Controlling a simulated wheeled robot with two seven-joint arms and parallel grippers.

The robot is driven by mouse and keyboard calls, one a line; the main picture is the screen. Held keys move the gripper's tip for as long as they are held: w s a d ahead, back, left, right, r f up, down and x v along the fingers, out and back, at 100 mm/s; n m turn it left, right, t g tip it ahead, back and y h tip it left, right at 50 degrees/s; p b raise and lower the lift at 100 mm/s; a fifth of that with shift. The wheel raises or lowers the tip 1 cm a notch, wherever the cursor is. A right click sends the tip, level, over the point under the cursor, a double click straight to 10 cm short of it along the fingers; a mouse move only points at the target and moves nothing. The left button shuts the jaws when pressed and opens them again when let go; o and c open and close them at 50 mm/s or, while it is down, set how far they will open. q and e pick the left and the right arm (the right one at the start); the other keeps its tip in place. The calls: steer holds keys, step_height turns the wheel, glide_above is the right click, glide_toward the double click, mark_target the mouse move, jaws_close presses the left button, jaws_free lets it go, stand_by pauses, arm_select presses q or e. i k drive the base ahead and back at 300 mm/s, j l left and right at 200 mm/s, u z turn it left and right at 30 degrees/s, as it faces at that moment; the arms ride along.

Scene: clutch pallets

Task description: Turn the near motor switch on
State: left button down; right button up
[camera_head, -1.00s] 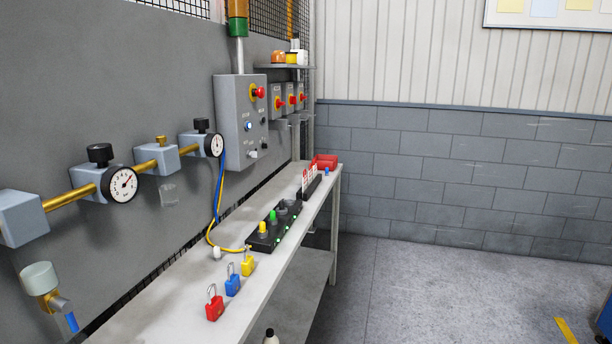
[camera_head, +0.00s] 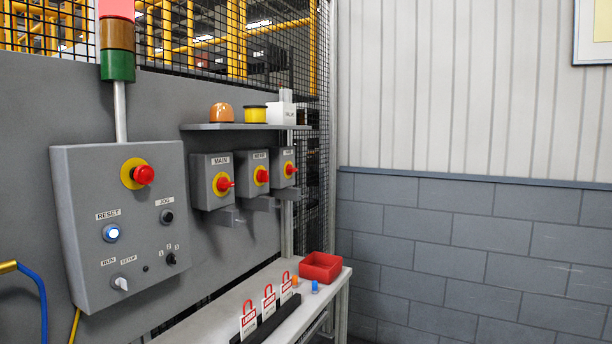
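Three grey switch boxes with red knobs on yellow discs are mounted in a row on the grey panel, right of the control box. The left box (camera_head: 198,194) is labelled MAIN. The middle box (camera_head: 245,186) has a small label that seems to read NEAR, with its red knob (camera_head: 262,176) facing right. The right box (camera_head: 280,181) has a label too small to read surely. Grey brackets stick out below the boxes. I cannot tell the knobs' exact turn positions. Neither of my grippers is in view.
The control box (camera_head: 85,220) has a red emergency button (camera_head: 143,175), a lit RESET button (camera_head: 111,233) and selectors. A shelf (camera_head: 240,126) hangs above the switches. Below, the bench (camera_head: 200,328) carries lockout tags (camera_head: 269,302) and a red bin (camera_head: 321,268).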

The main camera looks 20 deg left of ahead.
mark_target(262, 176)
steer(key=i+u, duration=0.2)
steer(key=i, duration=0.45)
steer(key=i+l+u, duration=0.15)
steer(key=i, duration=0.5)
